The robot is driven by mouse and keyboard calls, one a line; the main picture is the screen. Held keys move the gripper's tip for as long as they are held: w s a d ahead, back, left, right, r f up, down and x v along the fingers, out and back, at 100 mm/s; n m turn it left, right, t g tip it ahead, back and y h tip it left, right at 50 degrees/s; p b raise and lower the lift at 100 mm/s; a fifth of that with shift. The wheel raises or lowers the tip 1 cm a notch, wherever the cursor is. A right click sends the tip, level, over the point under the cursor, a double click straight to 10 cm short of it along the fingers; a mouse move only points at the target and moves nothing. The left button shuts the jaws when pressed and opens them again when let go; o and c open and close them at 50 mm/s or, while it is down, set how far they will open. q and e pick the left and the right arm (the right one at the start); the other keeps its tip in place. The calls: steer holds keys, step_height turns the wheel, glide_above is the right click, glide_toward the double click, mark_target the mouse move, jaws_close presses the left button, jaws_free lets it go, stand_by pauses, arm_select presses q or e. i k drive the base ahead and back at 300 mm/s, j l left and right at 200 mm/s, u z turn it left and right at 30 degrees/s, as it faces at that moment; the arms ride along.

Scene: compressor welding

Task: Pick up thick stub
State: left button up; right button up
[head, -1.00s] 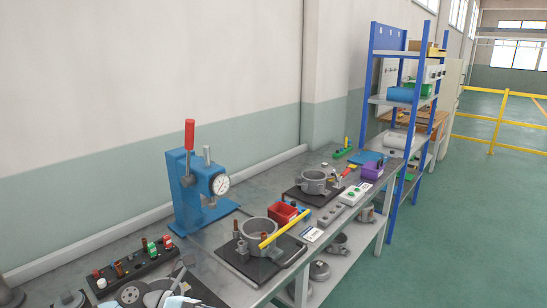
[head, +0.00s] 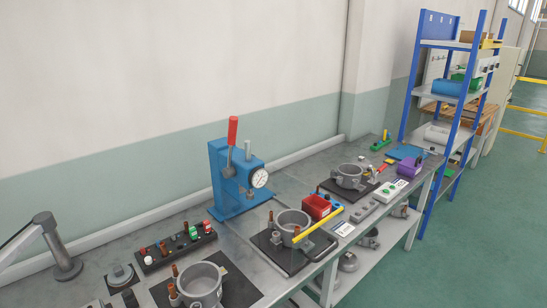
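A black rack (head: 178,249) on the near left of the workbench holds several small pieces. More copper-brown stubs stand at the grey ring-shaped housing (head: 203,286) in front and at the second housing (head: 291,223). The stubs are too small to tell which one is the thick one. Neither of my grippers is in view.
A grey jointed stand (head: 66,266) is at far left. Bare bench shows between rack and press.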

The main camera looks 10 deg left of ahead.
mark_target(162, 244)
steer(key=u, duration=1.1)
